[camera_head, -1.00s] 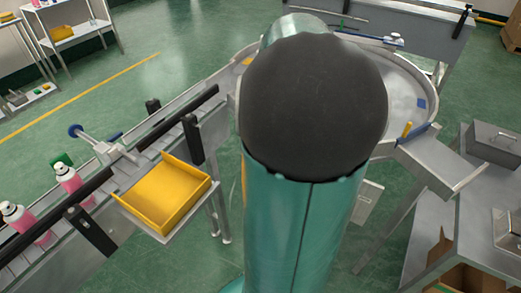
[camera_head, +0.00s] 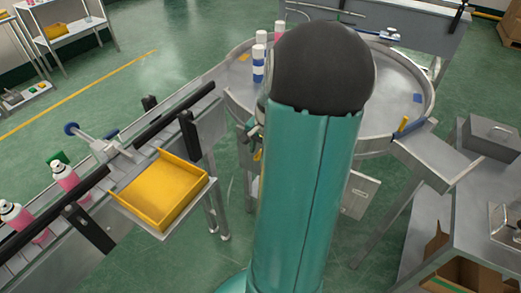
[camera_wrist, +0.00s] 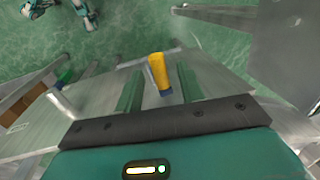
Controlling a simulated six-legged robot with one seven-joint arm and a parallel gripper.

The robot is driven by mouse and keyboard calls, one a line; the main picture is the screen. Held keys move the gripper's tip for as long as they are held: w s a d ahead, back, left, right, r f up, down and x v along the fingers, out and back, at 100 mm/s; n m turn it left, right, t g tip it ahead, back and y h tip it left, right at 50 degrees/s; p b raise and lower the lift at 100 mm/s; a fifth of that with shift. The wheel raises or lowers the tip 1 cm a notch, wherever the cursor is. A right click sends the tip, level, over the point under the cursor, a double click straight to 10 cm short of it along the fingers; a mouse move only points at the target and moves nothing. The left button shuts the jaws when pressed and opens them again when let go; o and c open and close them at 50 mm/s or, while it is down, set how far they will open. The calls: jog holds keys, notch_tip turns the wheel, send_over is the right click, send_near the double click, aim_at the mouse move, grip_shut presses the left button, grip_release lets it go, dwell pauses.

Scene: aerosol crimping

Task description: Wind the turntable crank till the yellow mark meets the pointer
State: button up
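In the wrist view, a yellow grip with a dark blue end (camera_wrist: 158,74), which looks like the crank handle, stands between the two green fingers of my gripper (camera_wrist: 160,90). The fingers are open, with a gap on both sides of it. In the head view, a small yellow part (camera_head: 257,154) shows under the turntable's left rim, partly hidden by my arm. The round metal turntable (camera_head: 395,75) bears a yellow mark (camera_head: 244,57) at its far left and a blue patch (camera_head: 417,98) at its right. I cannot make out the pointer for certain.
Several pink, white and blue cans (camera_head: 258,65) stand on the turntable's left side. A conveyor (camera_head: 130,165) with pink cans and a yellow tray (camera_head: 163,190) lie left. A yellow lever (camera_head: 404,125) is at the right rim. A grey bench (camera_head: 470,215) stands right.

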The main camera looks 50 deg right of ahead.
grip_shut()
jog(key=shift+w, duration=0.15)
jog(key=w+f+g+h, duration=0.1)
jog(key=w+f+g, duration=0.2)
jog(key=w+g, duration=0.4)
jog(key=shift+a+f+g, duration=0.15)
jog(key=shift+a+g, duration=0.15)
jog(key=shift+g, duration=0.7)
jog(key=shift+w, duration=0.1)
dwell(0.4)
